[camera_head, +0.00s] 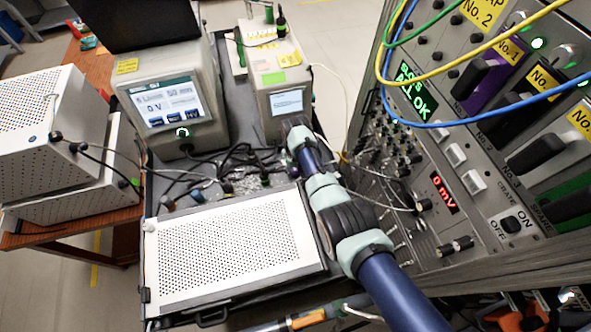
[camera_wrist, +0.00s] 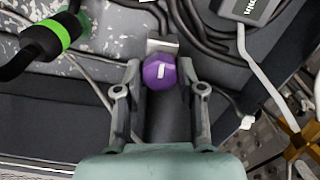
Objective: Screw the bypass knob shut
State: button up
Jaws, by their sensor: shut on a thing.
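In the wrist view a purple faceted knob (camera_wrist: 160,73) with a short white mark on its face sits between the fingertips of my gripper (camera_wrist: 160,80). The knob is taken here as the bypass knob; no label on it can be read. My gripper is shut on it, one finger on each side. A small metal plate (camera_wrist: 162,46) shows just beyond the knob. In the head view my arm reaches up to the front of a small beige unit with a screen (camera_head: 287,102); the knob cannot be made out there.
A black cable with a green band (camera_wrist: 45,40) lies left of the knob in the wrist view. In the head view a larger screen unit (camera_head: 172,105), a perforated white box (camera_head: 230,245) and loose cables surround my arm. A tall rack (camera_head: 480,215) stands close on the right.

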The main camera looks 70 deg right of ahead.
aim_at(295, 172)
jog(key=shift+r, duration=0.1)
jog(key=o, duration=1.1)
jog(key=shift+o, duration=0.2)
notch_tip(295, 172, up, 12)
